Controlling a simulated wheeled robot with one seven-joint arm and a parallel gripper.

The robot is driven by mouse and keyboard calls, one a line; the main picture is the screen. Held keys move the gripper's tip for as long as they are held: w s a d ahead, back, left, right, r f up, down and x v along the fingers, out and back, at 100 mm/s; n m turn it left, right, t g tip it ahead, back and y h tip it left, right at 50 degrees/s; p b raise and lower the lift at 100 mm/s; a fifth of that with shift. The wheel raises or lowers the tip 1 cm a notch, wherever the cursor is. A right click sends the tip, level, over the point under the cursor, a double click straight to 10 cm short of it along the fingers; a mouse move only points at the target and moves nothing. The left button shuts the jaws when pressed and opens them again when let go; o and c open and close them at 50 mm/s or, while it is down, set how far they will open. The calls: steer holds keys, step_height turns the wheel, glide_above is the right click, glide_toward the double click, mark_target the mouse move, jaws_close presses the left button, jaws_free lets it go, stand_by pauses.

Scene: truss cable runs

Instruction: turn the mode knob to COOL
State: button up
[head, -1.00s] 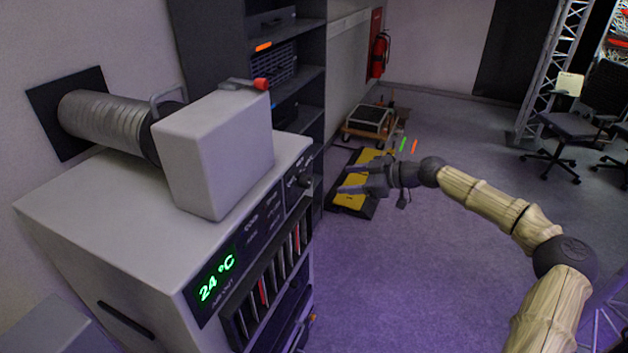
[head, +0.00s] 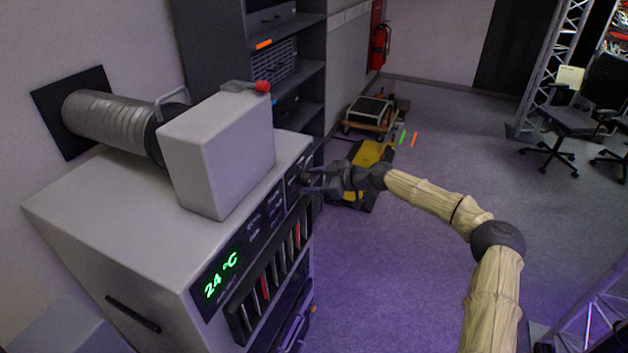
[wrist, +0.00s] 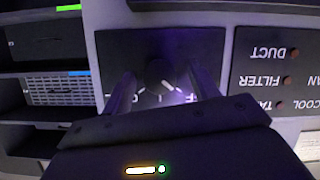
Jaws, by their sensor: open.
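The mode knob (wrist: 162,72) is a dark round knob on a black panel on the front of the grey cooling unit (head: 110,205). In the wrist view it sits between the two open fingers of my gripper (wrist: 162,88), one finger on each side; I cannot tell whether they touch it. White marks show around the knob, but its labels are mostly hidden by the fingers and the gripper body. In the head view my gripper (head: 308,180) is at the far right end of the unit's front panel, and it hides the knob there.
A green display (head: 221,276) reads 24 °C. A label panel (wrist: 280,72) with DUCT and FILTER appears upside down in the wrist view. A grey box (head: 218,155) stands on the unit. A dark shelf (head: 300,75) stands behind.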

steer(key=shift+d, duration=0.1)
steer(key=c, duration=1)
